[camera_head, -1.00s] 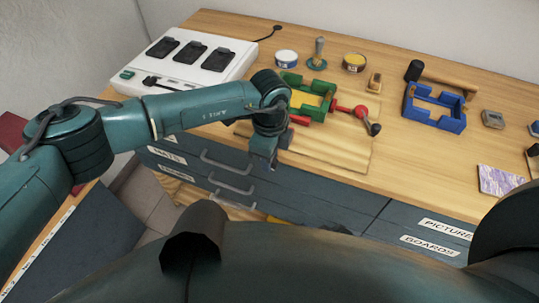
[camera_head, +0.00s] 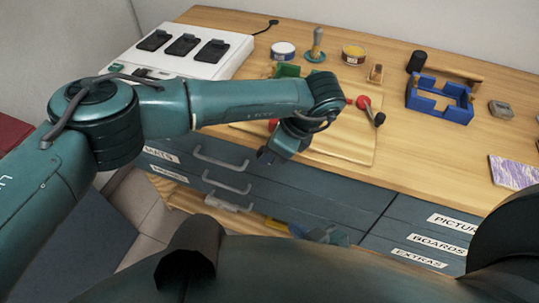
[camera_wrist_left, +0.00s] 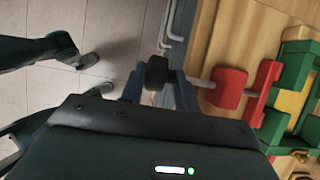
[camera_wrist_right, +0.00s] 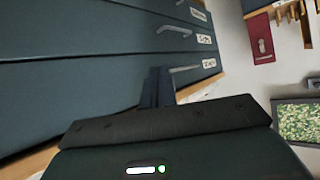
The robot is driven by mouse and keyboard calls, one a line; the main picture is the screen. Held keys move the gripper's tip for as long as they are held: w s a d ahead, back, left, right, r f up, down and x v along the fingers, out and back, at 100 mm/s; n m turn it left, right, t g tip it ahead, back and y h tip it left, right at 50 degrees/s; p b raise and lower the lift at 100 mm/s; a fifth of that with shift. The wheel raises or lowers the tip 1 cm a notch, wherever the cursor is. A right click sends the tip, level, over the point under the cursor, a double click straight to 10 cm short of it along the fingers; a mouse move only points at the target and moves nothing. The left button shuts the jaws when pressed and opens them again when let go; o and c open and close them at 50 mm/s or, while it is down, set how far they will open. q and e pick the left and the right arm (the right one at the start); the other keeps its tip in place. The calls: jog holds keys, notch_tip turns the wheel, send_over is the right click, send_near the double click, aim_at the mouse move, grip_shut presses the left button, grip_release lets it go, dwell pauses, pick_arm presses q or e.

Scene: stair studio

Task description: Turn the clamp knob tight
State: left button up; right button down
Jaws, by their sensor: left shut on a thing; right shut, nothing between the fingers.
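The green and red clamp lies on a wooden board (camera_head: 350,145) at the bench's front, largely hidden behind my left arm in the head view; its green frame (camera_head: 287,70) shows above the arm. The left wrist view shows the green frame (camera_wrist_left: 291,80), a red block (camera_wrist_left: 229,88) and a grey rod ending in a dark knob (camera_wrist_left: 157,72). My left gripper (camera_head: 268,156) is at the bench's front edge, tilted, and shut on the knob (camera_wrist_left: 156,92). My right gripper (camera_wrist_right: 157,88) is shut and empty, in front of the dark drawer fronts.
A red lever with a dark end (camera_head: 379,119) lies right of my left wrist. Drawer handles (camera_head: 222,158) stick out below the bench edge.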

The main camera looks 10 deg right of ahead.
pick_arm(q)
jog(key=shift+s+f+t+y+b, duration=0.3)
jog(key=shift+s+t+y+b, duration=0.15)
jog(key=shift+y+b, duration=0.6)
jog(key=o, duration=0.8)
jog(key=shift+r+h, duration=0.1)
jog(key=shift+h, duration=0.15)
jog(key=shift+w+r, duration=0.2)
